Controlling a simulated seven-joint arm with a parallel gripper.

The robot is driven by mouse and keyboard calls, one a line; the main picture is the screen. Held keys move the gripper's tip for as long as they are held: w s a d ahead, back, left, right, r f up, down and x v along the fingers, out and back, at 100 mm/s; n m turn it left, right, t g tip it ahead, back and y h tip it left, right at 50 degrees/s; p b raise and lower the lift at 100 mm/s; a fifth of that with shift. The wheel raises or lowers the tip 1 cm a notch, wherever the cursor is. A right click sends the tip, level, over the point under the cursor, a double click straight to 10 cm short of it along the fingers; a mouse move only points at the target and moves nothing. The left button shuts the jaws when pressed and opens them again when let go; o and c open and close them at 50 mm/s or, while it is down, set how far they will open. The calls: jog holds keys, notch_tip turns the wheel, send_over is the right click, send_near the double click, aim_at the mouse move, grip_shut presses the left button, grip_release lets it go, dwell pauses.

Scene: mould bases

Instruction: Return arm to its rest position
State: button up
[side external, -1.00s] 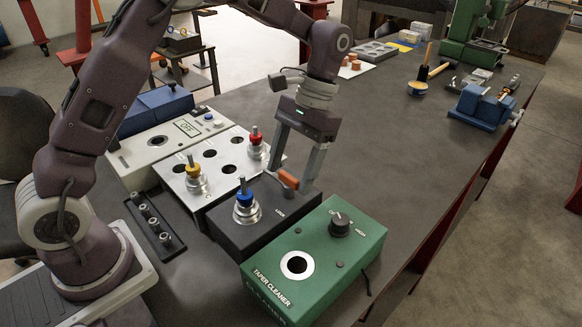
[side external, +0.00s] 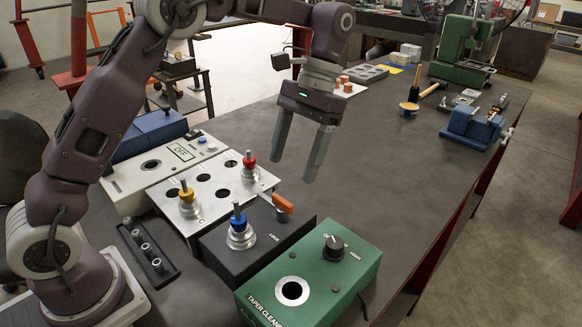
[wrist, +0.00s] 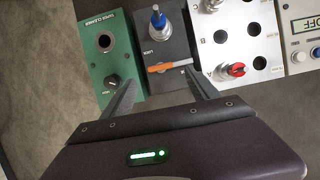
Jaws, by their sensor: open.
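My gripper (side external: 300,158) is open and empty, held in the air above the bare bench behind the black lock box. In the wrist view my gripper (wrist: 162,88) has its fingers spread, with the orange lever between and beyond them. The black lock box (side external: 262,262) holds a blue-topped tool holder (side external: 240,232) upright. Its orange lever (side external: 283,203) stands apart from my fingers. My arm is raised and bent over the bench.
The green taper cleaner (side external: 335,262) stands in front of the lock box. A white plate (side external: 222,168) holds red-topped (side external: 249,160) and yellow-topped (side external: 188,203) holders. A blue vise (side external: 473,125) sits at the right edge. The bench (side external: 385,165) middle is clear.

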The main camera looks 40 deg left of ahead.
jog(key=s+a+r+t, duration=0.3)
jog(key=s+r+t, duration=0.2)
jog(key=s+r, duration=0.55)
jog(key=s+a+f+t, duration=0.1)
jog(key=s+f+t, duration=0.4)
jog(key=s, duration=0.8)
jog(key=shift+a+f, duration=0.15)
jog(key=shift+a, duration=0.05)
